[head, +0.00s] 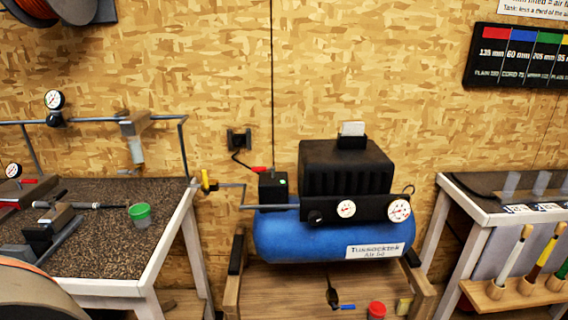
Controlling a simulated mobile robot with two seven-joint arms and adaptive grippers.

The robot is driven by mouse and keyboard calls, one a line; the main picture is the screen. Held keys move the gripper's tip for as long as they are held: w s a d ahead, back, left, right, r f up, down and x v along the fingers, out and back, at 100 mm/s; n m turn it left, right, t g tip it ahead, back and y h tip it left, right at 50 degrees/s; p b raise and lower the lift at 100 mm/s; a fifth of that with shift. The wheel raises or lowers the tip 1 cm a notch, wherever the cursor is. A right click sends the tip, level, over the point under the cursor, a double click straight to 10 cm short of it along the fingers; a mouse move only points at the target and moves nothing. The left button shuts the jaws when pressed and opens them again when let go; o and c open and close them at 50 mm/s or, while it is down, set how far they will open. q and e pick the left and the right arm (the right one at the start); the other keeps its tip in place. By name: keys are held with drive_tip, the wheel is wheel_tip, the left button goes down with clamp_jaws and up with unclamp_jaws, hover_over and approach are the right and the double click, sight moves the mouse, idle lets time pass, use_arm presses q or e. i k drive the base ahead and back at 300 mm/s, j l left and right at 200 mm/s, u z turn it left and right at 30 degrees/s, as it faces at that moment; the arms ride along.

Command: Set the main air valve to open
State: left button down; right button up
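A small valve with a yellow handle (206,181) sits on the grey pipe between the left bench and the air compressor. The handle looks roughly upright, across the pipe, but it is too small to be sure of its setting. The compressor has a blue tank (290,241) with a white label and a black motor housing (345,168). A blue lever (346,307) shows below the tank. No label naming the main air valve is readable. Neither of my grippers is in view.
The left bench (105,235) carries tools and a green-lidded cup (139,214). A right bench (480,207) has brushes (515,255) at its front. A red-topped pot (376,310) stands below the tank. A large round reel (35,300) fills the lower left corner.

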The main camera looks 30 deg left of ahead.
sight(204, 172)
drive_tip(key=u, duration=1.5)
